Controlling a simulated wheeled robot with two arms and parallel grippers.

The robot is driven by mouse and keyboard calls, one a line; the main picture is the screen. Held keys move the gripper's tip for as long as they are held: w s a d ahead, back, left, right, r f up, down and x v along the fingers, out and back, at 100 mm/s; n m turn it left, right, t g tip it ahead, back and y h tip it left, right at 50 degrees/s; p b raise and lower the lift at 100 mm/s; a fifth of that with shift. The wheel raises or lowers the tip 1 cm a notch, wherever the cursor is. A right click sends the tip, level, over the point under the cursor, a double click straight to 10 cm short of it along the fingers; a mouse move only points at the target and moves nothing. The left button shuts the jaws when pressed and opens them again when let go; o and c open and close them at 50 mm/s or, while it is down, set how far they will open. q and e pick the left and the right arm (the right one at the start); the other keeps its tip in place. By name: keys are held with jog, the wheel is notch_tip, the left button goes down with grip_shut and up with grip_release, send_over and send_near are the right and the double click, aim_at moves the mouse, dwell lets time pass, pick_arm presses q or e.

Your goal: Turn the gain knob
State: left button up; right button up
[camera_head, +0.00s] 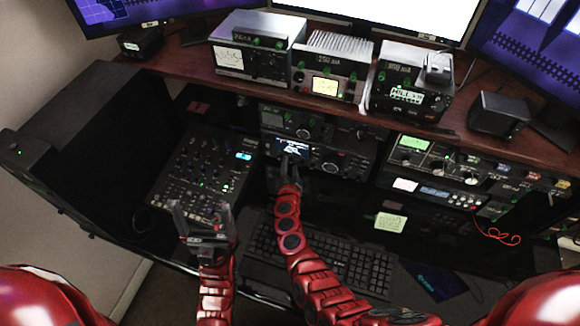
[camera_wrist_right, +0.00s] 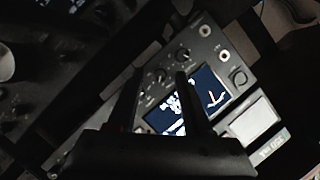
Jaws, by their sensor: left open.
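A black radio unit (camera_head: 320,160) with a lit display (camera_head: 291,148) sits under the desk shelf. The right wrist view also shows this display (camera_wrist_right: 205,90), with small round knobs (camera_wrist_right: 160,76) on the panel beside it. I cannot read which knob is marked gain. My right gripper (camera_head: 289,160) is in front of the radio's left part. In its wrist view the two fingers (camera_wrist_right: 158,74) are parted, with a knob showing between their tips; I cannot tell whether they touch it. My left gripper (camera_head: 200,210) is open and empty at the mixer's front edge.
A mixer (camera_head: 205,170) with many knobs lies left of the radio. A keyboard (camera_head: 320,258) lies below my right arm. More radio units (camera_head: 430,155) are at the right, with a red cable. Several boxes (camera_head: 250,55) stand on the wooden shelf (camera_head: 185,65).

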grip_shut()
jog(key=shift+f+b, duration=0.4)
jog(key=shift+b, duration=0.4)
jog(key=shift+r+m+b, duration=0.1)
jog(key=shift+m+b, duration=0.3)
jog(key=shift+r, duration=0.3)
jog(key=shift+o, duration=0.4)
grip_release()
